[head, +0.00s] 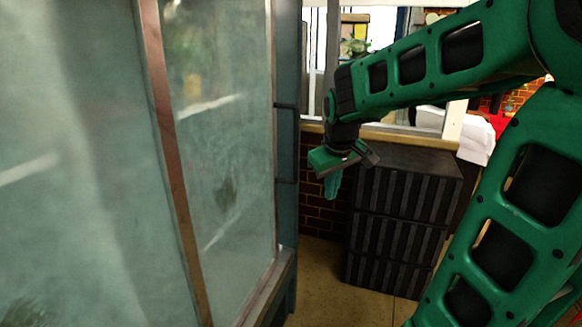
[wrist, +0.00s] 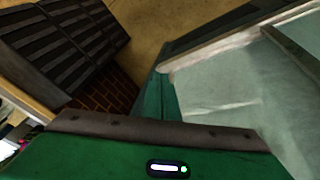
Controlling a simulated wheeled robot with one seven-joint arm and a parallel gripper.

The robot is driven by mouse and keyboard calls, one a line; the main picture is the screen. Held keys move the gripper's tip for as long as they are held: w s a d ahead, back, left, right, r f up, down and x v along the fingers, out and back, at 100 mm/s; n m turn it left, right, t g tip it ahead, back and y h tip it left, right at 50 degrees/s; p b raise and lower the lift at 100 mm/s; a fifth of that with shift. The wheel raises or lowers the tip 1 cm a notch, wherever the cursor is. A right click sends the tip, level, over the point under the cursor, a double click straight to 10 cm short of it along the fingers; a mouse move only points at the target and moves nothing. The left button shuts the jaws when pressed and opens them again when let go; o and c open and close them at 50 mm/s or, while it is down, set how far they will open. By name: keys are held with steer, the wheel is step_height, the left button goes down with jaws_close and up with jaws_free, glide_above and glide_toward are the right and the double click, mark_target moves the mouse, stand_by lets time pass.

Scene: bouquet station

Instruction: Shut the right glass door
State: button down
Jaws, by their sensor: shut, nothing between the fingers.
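The right glass door appears as the cloudy glass panel (head: 222,130) right of a copper-brown upright in the head view. A dark bar handle (head: 296,145) is at the blue-grey edge on its right. I cannot tell how far the door stands open. My green gripper (head: 333,184) points down, right of the handle and apart from it in the picture. It is shut and empty. In the wrist view, pale-edged glass (wrist: 230,95) lies at the right, beyond my gripper's green body. The handle cannot be made out there.
A stack of dark ribbed crates (head: 400,225) stands behind my gripper by a brick wall (head: 318,200). It also shows in the wrist view (wrist: 75,45). Bare floor (head: 335,300) shows between the cabinet and the crates. A window ledge (head: 405,137) is above them.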

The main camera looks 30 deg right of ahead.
steer(key=w+a+r+n+t, duration=0.1)
steer(key=w+r+n+t, duration=0.1)
steer(key=w, duration=0.7)
steer(key=w+a+r+n+t, duration=0.1)
steer(key=w+a+r+n, duration=0.15)
steer(key=w, duration=0.55)
steer(key=w+d+f, duration=0.7)
steer(key=shift+f+h, duration=0.25)
steer(key=shift+h, duration=0.15)
steer(key=shift+w, duration=0.1)
